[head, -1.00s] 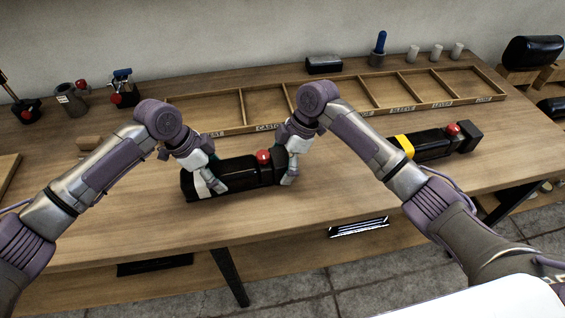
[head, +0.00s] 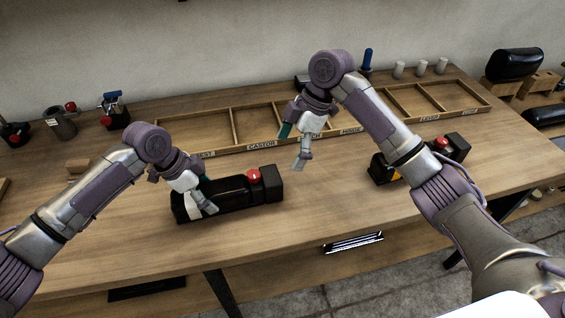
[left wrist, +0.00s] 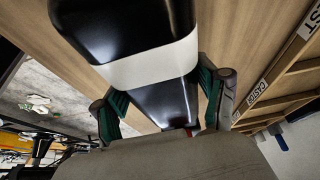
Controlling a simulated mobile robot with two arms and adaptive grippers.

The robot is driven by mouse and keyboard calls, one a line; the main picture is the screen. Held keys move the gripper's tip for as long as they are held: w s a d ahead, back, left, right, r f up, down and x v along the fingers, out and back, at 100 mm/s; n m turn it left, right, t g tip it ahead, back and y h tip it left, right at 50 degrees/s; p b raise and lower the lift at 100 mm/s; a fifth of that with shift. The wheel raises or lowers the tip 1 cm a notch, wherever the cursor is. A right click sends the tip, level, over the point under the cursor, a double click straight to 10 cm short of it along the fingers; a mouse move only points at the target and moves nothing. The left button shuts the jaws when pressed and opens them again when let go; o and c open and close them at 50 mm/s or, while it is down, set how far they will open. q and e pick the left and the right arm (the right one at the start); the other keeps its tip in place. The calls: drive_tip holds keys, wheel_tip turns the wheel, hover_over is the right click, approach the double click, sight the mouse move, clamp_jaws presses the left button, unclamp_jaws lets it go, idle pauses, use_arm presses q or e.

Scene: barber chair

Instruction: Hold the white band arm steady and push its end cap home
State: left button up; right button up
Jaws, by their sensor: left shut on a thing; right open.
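The white band arm (head: 230,194), a black padded arm, lies on the bench in the head view. Its white band shows in the left wrist view (left wrist: 155,63). A red knob (head: 253,175) is on top near its right end. The black end cap (head: 270,183) is at that right end; I see no clear gap, but cannot tell how fully it is seated. My left gripper (head: 204,203) is shut on the white band arm near its left end, with fingers on both sides. My right gripper (head: 301,160) is open and empty, above the bench, right of the end cap and apart from it.
A yellow-banded black arm (head: 378,172) lies on the right, partly behind my right arm. A shallow wooden tray with labelled compartments (head: 195,152) runs along the back. Clamps, a blue-handled tool (head: 368,58) and grey cylinders (head: 420,69) stand behind. The bench front is clear.

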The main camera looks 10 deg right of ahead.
use_arm(q)
drive_tip(key=shift+r, duration=0.1)
use_arm(e)
drive_tip(key=shift+d+r, duration=0.15)
drive_tip(key=shift+r, duration=0.25)
use_arm(q)
drive_tip(key=o, duration=1.8)
